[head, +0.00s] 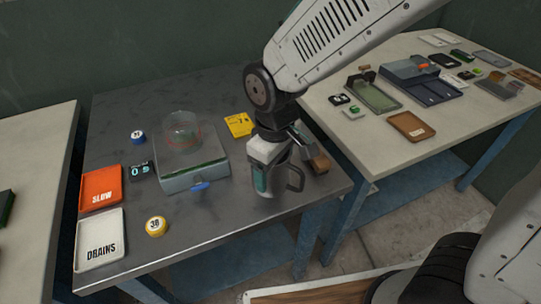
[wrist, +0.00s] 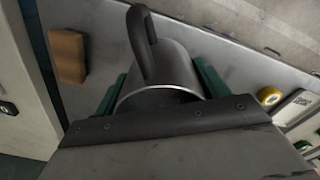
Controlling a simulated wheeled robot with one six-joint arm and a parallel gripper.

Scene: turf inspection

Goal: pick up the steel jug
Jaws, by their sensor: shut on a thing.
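The steel jug (head: 276,181) is a grey metal vessel with a dark handle, near the right front corner of the dark metal table in the head view. My gripper (head: 262,170) comes down over it from above, with a green finger pad against the jug's side. In the wrist view the jug (wrist: 172,72) shows its rim and handle, between two green pads of my gripper (wrist: 160,88). The gripper is shut on the jug. The jug looks upright. Whether its base touches the table cannot be told.
A brown wooden block (head: 320,162) lies close right of the jug. A clear-domed device (head: 190,165) stands to the left. An orange SLOW tray (head: 100,188), a white DRAINS tray (head: 98,256) and a yellow disc (head: 156,226) sit further left. A second table (head: 440,140) holds several items.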

